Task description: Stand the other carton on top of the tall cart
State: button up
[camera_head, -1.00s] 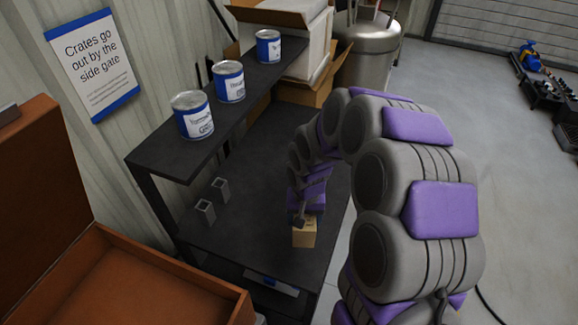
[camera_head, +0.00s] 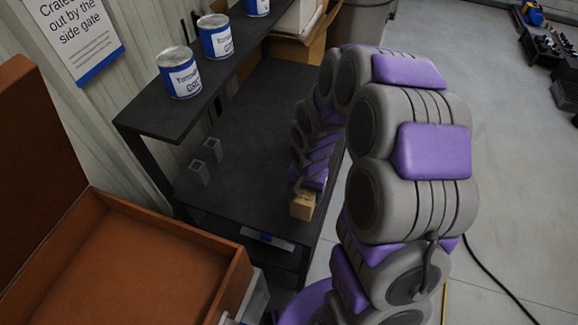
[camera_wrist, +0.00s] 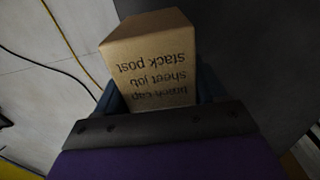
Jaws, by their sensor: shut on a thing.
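A small tan carton (camera_head: 302,207) is held in my gripper (camera_head: 310,185), over the near right part of the dark bench in the head view. In the wrist view the carton (camera_wrist: 150,45) fills the middle, with upside-down print reading "stack post" and "sheet job" on the facing side. My gripper (camera_wrist: 160,95) is shut on it, with a dark finger along each side. I cannot tell in the head view whether the carton's bottom touches the bench. No second carton of this kind shows, and nothing in view is clearly a tall cart.
The dark bench (camera_head: 245,150) carries two small grey square tubes and has a raised shelf (camera_head: 150,125) with several blue-labelled cans. An open brown case (camera_head: 125,265) is at the lower left. A cable crosses the open grey floor (camera_head: 510,190) on the right.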

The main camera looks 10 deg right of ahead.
jog(key=w+f, duration=0.1)
jog(key=w, duration=0.2)
jog(key=w+a+f+b, duration=0.1)
jog(key=w+f, duration=0.1)
jog(key=w, duration=0.1)
jog(key=w+a+f+b, duration=0.1)
jog(key=w, duration=0.3)
jog(key=shift+f, duration=0.3)
jog(key=shift+r, duration=0.1)
jog(key=o, duration=1.4)
